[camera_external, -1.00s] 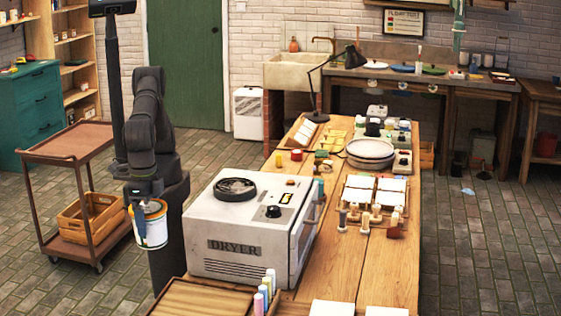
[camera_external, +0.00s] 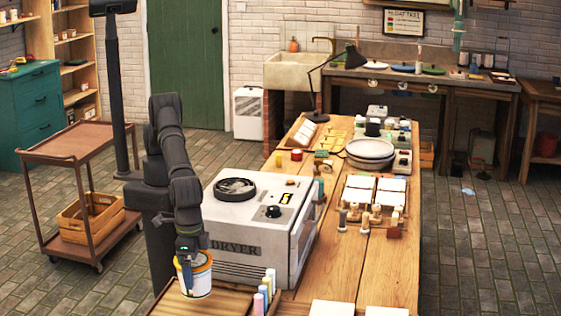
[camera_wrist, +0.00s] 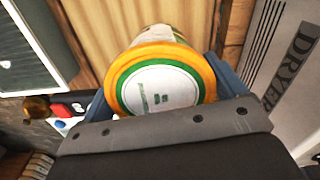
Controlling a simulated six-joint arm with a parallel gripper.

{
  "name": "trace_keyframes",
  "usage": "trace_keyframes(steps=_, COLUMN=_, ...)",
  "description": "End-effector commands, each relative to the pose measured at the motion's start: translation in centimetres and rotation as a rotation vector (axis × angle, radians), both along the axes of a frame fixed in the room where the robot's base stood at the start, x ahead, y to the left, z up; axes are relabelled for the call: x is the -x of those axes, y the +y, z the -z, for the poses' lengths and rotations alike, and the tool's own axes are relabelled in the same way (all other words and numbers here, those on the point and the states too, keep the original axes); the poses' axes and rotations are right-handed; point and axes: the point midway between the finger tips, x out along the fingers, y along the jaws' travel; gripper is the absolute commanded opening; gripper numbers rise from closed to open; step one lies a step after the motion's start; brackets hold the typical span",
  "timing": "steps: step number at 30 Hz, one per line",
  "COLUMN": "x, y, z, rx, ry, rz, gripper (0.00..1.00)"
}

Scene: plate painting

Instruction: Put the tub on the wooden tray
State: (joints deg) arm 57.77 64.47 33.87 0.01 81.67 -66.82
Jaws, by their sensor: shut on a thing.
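The tub (camera_external: 198,279) is white with an orange rim and sits between the fingers of my gripper (camera_external: 190,262), which is shut on it. In the wrist view the tub (camera_wrist: 155,85) shows its white and green lid with an orange ring, with a finger on each side. The wooden tray (camera_external: 178,303) lies at the bottom edge of the external view, partly cut off. The tub is over or at the tray's back part; I cannot tell if it touches it. In the wrist view the tray's slatted wood (camera_wrist: 98,25) lies behind the tub.
The white dryer (camera_external: 262,225) stands close to the right of my gripper. Several coloured bottles (camera_external: 266,290) stand at the tray's right side. A brown trolley (camera_external: 80,145) stands at the left, away from the table.

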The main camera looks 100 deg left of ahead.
Motion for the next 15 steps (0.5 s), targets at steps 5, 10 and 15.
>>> trace_keyframes(steps=5, x=-1.1, y=0.0, z=0.5, rx=0.003, ry=-0.001, rz=0.000, gripper=0.39)
trace_keyframes(steps=10, x=-1.1, y=0.0, z=1.9, rx=0.001, ry=0.000, rz=0.001, gripper=0.39)
trace_keyframes(steps=15, x=-1.1, y=0.0, z=4.1, rx=0.002, ry=-0.001, rz=0.001, gripper=0.39)
